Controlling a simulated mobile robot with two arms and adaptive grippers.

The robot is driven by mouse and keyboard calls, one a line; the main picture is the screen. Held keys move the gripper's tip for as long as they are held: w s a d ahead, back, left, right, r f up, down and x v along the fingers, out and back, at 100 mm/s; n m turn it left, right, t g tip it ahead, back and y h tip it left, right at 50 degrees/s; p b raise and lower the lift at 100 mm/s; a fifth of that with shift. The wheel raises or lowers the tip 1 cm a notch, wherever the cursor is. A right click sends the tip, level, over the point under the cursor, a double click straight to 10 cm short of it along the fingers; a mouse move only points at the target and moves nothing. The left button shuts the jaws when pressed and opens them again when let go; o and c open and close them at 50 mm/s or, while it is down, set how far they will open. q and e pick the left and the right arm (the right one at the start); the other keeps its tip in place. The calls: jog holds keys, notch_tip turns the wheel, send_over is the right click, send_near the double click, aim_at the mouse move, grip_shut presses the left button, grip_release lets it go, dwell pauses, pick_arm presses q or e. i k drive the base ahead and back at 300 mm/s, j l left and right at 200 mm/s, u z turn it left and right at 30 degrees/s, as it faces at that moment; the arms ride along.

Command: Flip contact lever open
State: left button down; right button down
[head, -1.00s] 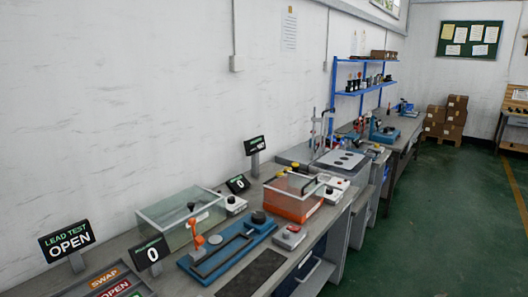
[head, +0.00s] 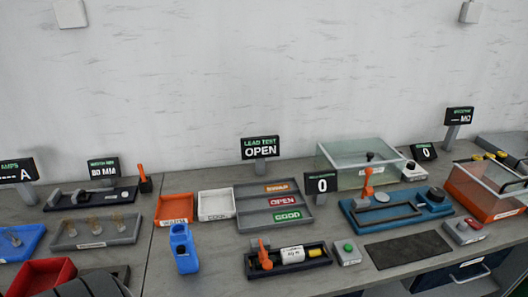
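An orange lever (head: 265,255) stands at the left end of a dark fixture (head: 288,267) at the front of the bench in the head view. Its upper part rises above the fixture; I cannot tell its exact position, open or shut. A white labelled part (head: 292,254) and a yellow piece (head: 315,252) lie in the same fixture. A second orange lever (head: 368,182) stands upright on the blue fixture (head: 430,209) to the right. The pictures do not show which is the contact lever. Neither of my grippers shows.
The "LEAD TEST OPEN" sign (head: 261,148) stands behind the sorting tray (head: 245,204). A blue bottle (head: 183,248) stands left of the dark fixture, and a green-button box (head: 346,252) right of it. A dark mat (head: 408,249) lies flat further right. A dark ribbed shape crosses the bottom-left corner.

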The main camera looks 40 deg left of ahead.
aim_at(267, 265)
jog(key=u, duration=1.25)
jog(key=k+j+z, duration=0.1)
jog(key=k+j, duration=0.05)
jog(key=k, duration=0.1)
